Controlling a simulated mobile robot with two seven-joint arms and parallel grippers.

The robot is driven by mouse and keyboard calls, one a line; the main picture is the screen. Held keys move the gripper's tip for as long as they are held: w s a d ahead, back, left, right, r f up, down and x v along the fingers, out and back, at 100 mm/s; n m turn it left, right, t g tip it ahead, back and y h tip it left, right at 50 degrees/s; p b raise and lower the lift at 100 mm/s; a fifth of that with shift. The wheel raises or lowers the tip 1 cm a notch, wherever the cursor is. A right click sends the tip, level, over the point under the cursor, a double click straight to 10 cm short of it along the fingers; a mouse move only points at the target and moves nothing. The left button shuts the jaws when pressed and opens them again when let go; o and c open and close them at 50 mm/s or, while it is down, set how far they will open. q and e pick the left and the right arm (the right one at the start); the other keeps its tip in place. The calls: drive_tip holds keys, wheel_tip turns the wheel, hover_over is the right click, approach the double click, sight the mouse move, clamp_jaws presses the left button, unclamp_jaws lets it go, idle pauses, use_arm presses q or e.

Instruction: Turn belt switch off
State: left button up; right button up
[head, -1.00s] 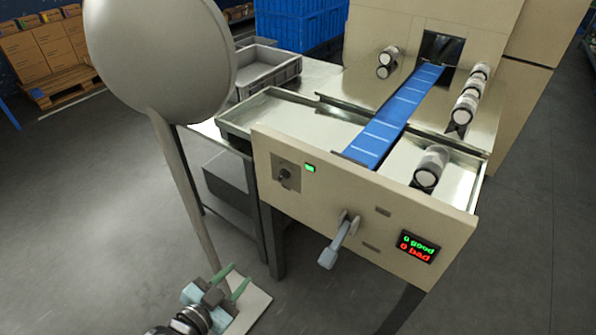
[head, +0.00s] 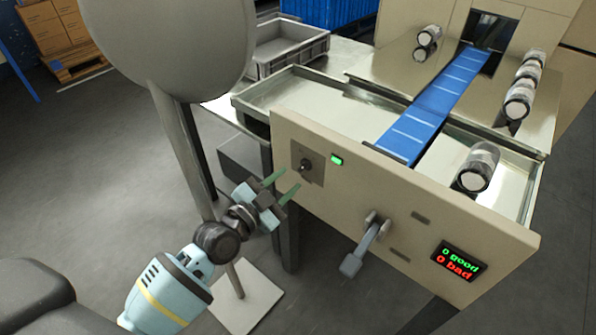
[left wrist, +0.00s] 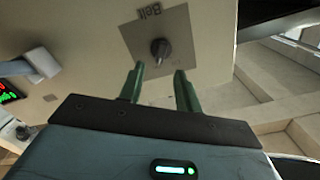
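The belt switch (head: 305,166) is a dark rotary knob on a grey plate at the left of the machine's cream front panel. In the left wrist view the knob (left wrist: 160,49) sits on its plate under the label "Belt", beyond my fingertips. My left gripper (head: 286,183) is open and empty, its two green fingers apart, just left of and below the knob and not touching it. The fingers also show in the left wrist view (left wrist: 159,82), spread to either side below the knob. A green lamp (head: 336,160) is lit beside the switch. My right gripper is not in view.
A grey lever (head: 363,247) sticks out from the panel, right of the switch. A display (head: 458,262) reads "0 good, 0 bad". A blue belt (head: 437,107) runs into the machine. A round grey disc on a post (head: 180,150) stands at left.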

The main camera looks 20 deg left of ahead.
sight(302, 168)
use_arm(q)
drive_tip(key=shift+x, duration=2.4)
clamp_jaws()
